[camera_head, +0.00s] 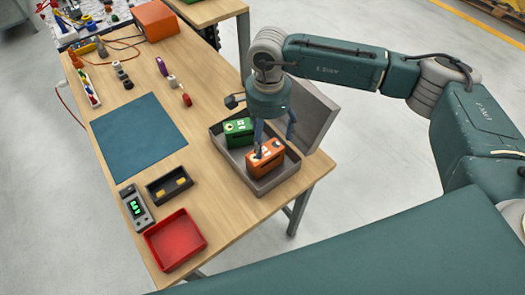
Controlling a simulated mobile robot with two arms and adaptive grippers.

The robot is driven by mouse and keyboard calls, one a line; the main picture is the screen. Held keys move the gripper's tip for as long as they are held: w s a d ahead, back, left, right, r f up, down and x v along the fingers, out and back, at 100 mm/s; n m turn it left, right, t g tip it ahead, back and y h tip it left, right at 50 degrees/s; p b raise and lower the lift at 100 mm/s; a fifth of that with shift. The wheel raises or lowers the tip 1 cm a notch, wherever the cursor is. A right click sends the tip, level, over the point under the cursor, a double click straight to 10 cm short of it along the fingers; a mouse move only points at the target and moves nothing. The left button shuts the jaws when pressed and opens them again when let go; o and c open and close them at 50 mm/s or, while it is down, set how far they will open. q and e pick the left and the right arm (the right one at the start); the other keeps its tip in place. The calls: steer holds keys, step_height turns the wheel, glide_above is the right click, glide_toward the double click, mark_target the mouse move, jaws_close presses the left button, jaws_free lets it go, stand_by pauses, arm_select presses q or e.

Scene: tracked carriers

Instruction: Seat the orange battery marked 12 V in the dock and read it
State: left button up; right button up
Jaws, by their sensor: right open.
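An orange battery (262,164) stands in an open grey box at the right end of the workbench. Its marking is too small to read. A green battery (237,128) stands beside it in the same box. My right gripper (274,146) points down over the box, open, its fingers close above the orange battery; I cannot tell whether they touch it. The dark dock (157,196) with yellow contacts inside lies empty near the bench's front. A meter (139,217) with a lit green display is next to it; its reading is unclear. My left gripper is out of view.
The grey box (243,178) has its lid (305,112) standing open at the right. A red tray (175,240) is at the near corner. A teal mat (135,135) lies flat and clear. Small parts and an orange case (156,20) are farther back.

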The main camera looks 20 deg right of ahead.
mark_target(267, 153)
steer(key=f, duration=0.1)
steer(key=s+f+p, duration=0.1)
steer(key=f+p, duration=0.1)
steer(key=f, duration=0.1)
steer(key=shift+s+a, duration=0.1)
steer(key=shift+s, duration=0.2)
steer(key=shift+s+a+f+p, duration=0.15)
steer(key=shift+f+p, duration=0.6)
steer(key=shift+f, duration=1.15)
steer(key=c, duration=0.3)
jaws_close()
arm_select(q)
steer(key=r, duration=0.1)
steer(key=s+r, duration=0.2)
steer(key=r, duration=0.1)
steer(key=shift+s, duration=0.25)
arm_select(e)
steer(key=shift+r, duration=0.1)
